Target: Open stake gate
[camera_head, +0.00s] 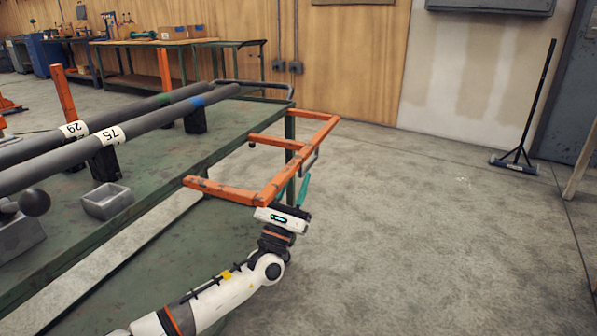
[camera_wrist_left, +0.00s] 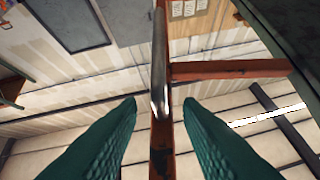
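The orange stake gate (camera_head: 275,188) stands at the right end of the green table. It has a long bar with several shorter crosspieces. A metal handle (camera_head: 309,161) sits on its outer side and also shows in the left wrist view (camera_wrist_left: 158,75), running along the orange bar (camera_wrist_left: 161,150). My left gripper (camera_head: 293,193) is just below the gate's near part. Its two teal fingers are apart, one to each side of the bar and handle in the wrist view, with gaps on both sides. My right gripper is not in view.
A grey box (camera_head: 107,201) sits on the table's near side. The concrete floor (camera_head: 420,220) to the right is clear up to a broom (camera_head: 515,163) by the wall.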

